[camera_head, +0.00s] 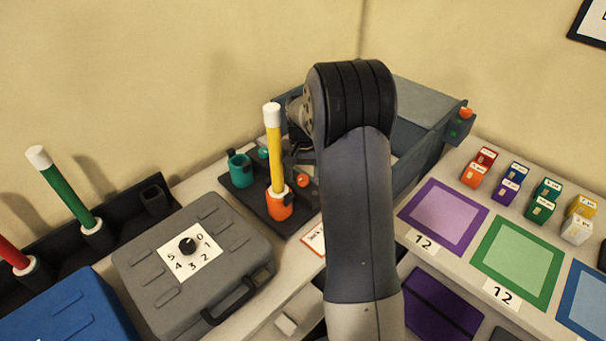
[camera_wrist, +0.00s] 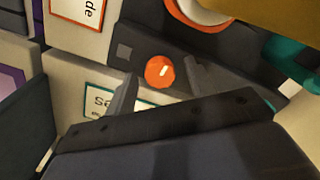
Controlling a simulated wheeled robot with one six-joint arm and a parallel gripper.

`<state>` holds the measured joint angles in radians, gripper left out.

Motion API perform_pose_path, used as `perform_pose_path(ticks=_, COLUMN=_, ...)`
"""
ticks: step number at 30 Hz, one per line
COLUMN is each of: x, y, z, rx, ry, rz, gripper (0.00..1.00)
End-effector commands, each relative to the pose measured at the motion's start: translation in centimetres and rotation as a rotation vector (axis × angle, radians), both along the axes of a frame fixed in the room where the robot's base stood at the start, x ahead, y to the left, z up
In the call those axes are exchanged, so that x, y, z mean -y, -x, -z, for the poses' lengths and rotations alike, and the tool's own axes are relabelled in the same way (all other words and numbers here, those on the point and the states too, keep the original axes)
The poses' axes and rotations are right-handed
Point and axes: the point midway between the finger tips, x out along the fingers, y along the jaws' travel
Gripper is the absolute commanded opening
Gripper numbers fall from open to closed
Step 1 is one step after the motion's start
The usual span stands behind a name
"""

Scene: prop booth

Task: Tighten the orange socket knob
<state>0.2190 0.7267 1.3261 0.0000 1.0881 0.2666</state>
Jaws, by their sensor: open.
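The orange socket (camera_head: 279,206) stands on a dark base (camera_head: 245,197) and holds an upright yellow stick (camera_head: 274,150) with a white top. The orange socket knob (camera_head: 302,180) is a small round knob on that base, just right of the socket. In the wrist view, the knob (camera_wrist: 160,72) shows a short white mark, and the orange socket's rim (camera_wrist: 203,25) is above it. My gripper (camera_wrist: 162,85) is open, its two dark fingers on either side of the knob in the picture. I cannot tell whether they touch it. In the head view, my arm partly hides the gripper.
A teal socket (camera_head: 239,168) and teal knob (camera_head: 264,153) share the base. A grey case (camera_head: 190,270) with a numbered dial lies left. A blue-grey bin (camera_head: 408,150) stands behind my arm. Coloured squares (camera_head: 443,218) and small blocks (camera_head: 543,200) are right.

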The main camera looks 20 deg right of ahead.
Motion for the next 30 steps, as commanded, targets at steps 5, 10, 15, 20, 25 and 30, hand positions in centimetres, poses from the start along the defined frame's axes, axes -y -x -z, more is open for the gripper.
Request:
perform_pose_path(ticks=5, x=0.0, y=0.0, z=-0.4, rx=0.001, ry=0.000, rz=0.000, gripper=0.52)
perform_pose_path(ticks=10, x=0.0, y=-0.1, z=-2.8, rx=0.004, ry=0.001, rz=0.000, gripper=0.52)
perform_pose_path(ticks=15, x=0.0, y=-0.1, z=-6.4, rx=0.005, ry=0.001, rz=0.000, gripper=0.52)
perform_pose_path(ticks=20, x=0.0, y=-0.1, z=-9.1, rx=0.003, ry=0.001, rz=0.000, gripper=0.52)
perform_pose_path(ticks=25, x=0.0, y=0.0, z=-10.6, rx=0.000, ry=0.000, rz=0.000, gripper=0.52)
perform_pose_path(ticks=30, x=0.0, y=0.0, z=-10.8, rx=-0.001, ry=0.000, rz=0.000, gripper=0.52)
